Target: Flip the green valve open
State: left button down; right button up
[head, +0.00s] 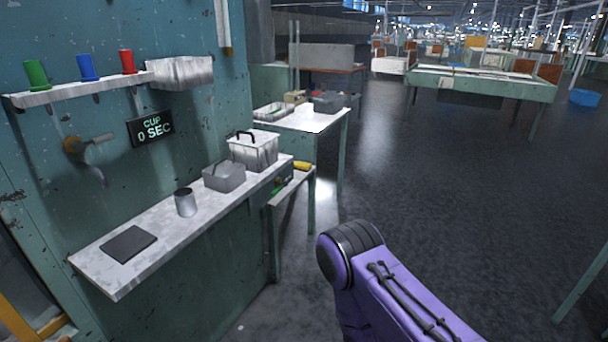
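I cannot make out a green valve for certain. A tap (85,144) with a brass-coloured body, a grey lever to the right and a curved spout below is on the teal wall at the left. A small green thing (278,187) lies low beside the right end of the counter, too small to identify. A green cup (36,75) stands on the upper shelf. Neither gripper is in view. Only a purple and black link of my arm shows at the lower right.
The counter (180,228) holds a dark pad (128,243), a metal cup (185,203), a grey tray (224,177) and a lidded box (254,150). Open floor (420,190) lies to the right.

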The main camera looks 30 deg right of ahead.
aim_at(282, 184)
jog(key=z, duration=0.85)
jog(key=i, duration=0.85)
jog(key=z, duration=0.9)
